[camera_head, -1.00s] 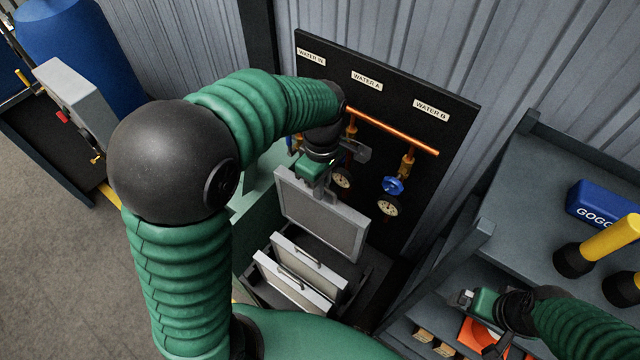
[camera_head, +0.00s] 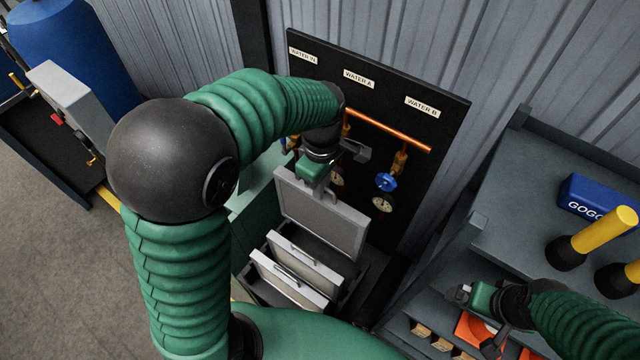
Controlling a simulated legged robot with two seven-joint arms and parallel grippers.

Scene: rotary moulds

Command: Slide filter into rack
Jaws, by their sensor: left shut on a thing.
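My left gripper (camera_head: 318,184) is shut on the top of a grey framed filter (camera_head: 322,222). The filter hangs upright below it, behind two other filters. The front filter (camera_head: 288,284) and the middle filter (camera_head: 303,262) stand in the dark rack (camera_head: 352,290), each with a handle on its upper edge. The lower edge of the held filter is hidden behind the middle filter, so I cannot tell how deep it sits in the rack. My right gripper (camera_head: 460,294) is at the lower right, by the shelf and away from the filters; its jaw gap is unclear.
Behind the rack stands a black panel (camera_head: 420,160) with a copper pipe (camera_head: 390,132), a blue valve (camera_head: 386,181) and gauges. A grey shelf unit (camera_head: 500,215) on the right bears a blue GOGGLES box (camera_head: 592,198) and yellow-handled tools (camera_head: 600,232).

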